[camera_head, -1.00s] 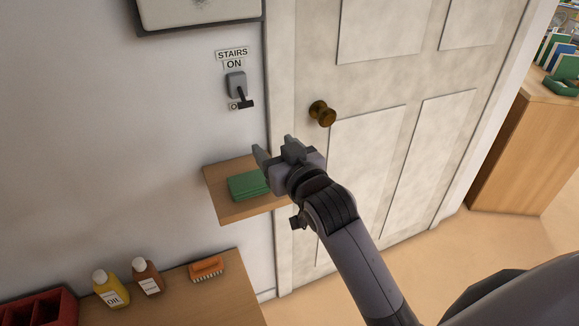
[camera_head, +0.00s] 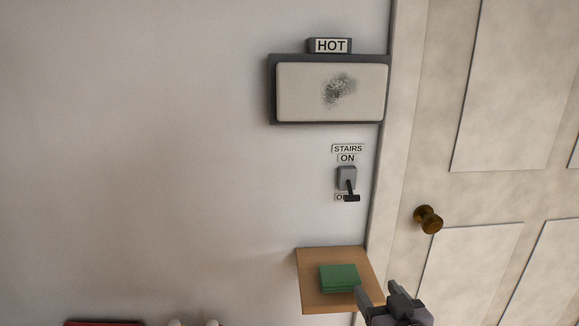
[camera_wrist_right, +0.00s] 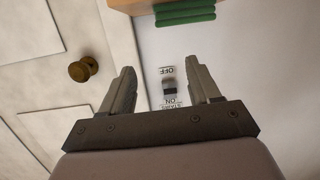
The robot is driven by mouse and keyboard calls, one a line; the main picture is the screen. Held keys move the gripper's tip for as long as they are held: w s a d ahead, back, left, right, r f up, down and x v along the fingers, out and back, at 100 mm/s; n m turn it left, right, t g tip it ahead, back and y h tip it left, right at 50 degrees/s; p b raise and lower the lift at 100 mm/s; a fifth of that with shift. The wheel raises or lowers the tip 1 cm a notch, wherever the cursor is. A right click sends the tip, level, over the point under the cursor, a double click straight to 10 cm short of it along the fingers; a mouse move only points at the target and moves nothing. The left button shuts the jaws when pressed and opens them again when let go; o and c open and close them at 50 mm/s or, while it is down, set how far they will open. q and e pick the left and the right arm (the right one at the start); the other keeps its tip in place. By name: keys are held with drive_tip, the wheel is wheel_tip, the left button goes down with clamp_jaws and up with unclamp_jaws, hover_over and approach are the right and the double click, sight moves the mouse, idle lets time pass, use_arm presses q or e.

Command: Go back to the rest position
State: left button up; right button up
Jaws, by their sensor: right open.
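My right gripper (camera_head: 380,298) is at the lower right of the head view, in front of the small wooden shelf. Its two fingers are apart with nothing between them, as the right wrist view also shows (camera_wrist_right: 160,92). The lever switch (camera_head: 347,180) on the wall has its black handle pointing down; it also shows between the fingers in the right wrist view (camera_wrist_right: 169,86), some way beyond them. The labels STAIRS and ON are above it; the label below is partly covered by the handle. My left gripper is not in view.
A small wooden shelf (camera_head: 312,290) below the switch bears a folded green cloth (camera_head: 340,278). A panel (camera_head: 300,92) with a dark smudge hangs under a HOT sign (camera_head: 330,46). A door with a brass knob (camera_head: 429,220) is at the right. The wall at left is bare.

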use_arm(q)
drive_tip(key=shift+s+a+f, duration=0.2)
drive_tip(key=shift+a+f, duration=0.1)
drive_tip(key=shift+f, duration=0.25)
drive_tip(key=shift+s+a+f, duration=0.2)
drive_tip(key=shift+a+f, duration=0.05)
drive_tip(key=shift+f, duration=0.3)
use_arm(e)
drive_tip(key=s+d+f+n+g+y, duration=0.1)
drive_tip(key=s+f+g, duration=0.4)
drive_tip(key=s+f, duration=1.6)
drive_tip(key=shift+s+f, duration=0.35)
